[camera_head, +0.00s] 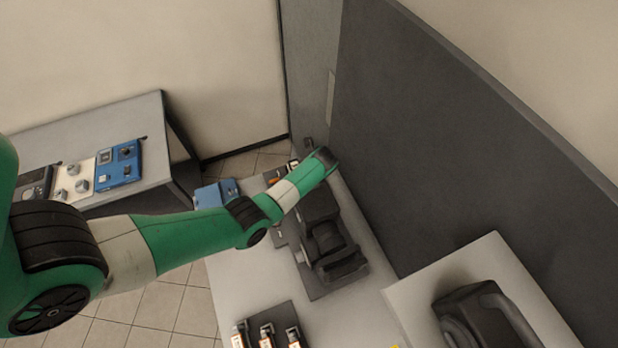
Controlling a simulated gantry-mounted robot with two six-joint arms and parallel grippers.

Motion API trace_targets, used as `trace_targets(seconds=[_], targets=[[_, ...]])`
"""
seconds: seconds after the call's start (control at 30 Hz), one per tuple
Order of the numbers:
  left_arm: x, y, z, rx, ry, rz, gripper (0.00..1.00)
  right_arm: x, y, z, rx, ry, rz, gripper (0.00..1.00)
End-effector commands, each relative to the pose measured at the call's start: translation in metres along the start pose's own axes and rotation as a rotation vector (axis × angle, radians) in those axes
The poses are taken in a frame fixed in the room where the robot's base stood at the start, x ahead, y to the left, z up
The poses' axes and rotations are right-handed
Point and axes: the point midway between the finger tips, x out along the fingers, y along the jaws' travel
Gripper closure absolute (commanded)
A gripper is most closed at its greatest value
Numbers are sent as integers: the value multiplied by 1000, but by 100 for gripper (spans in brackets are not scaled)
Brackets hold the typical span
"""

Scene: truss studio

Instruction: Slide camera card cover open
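A dark camera-like device (331,248) sits on a dark mat (318,289) on the light table, near the middle of the head view. My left arm, green and white, reaches in from the left and passes over the upper part of this device. The arm's dark end joint is just above and behind the device. I cannot make out my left gripper's fingers against the dark shapes under the arm, nor whether they touch the device. The card cover cannot be told apart. My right gripper is not in view.
Several small items stand on a dark pad (283,331) at the table's front. A light panel (415,290) with a black device (487,318) is at the lower right. A grey partition (430,140) borders the right.

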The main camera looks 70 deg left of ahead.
Motion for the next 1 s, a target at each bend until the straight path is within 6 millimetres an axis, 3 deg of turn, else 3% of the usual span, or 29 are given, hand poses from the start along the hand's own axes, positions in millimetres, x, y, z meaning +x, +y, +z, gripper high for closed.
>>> trace_targets(seconds=[0.27,0.6,1.0], targets=[[3,0,0,0,-1,-2,43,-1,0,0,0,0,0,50],[3,0,0,0,-1,-1,100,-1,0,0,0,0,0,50],[3,0,0,1,-1,-1,100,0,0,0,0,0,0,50]])
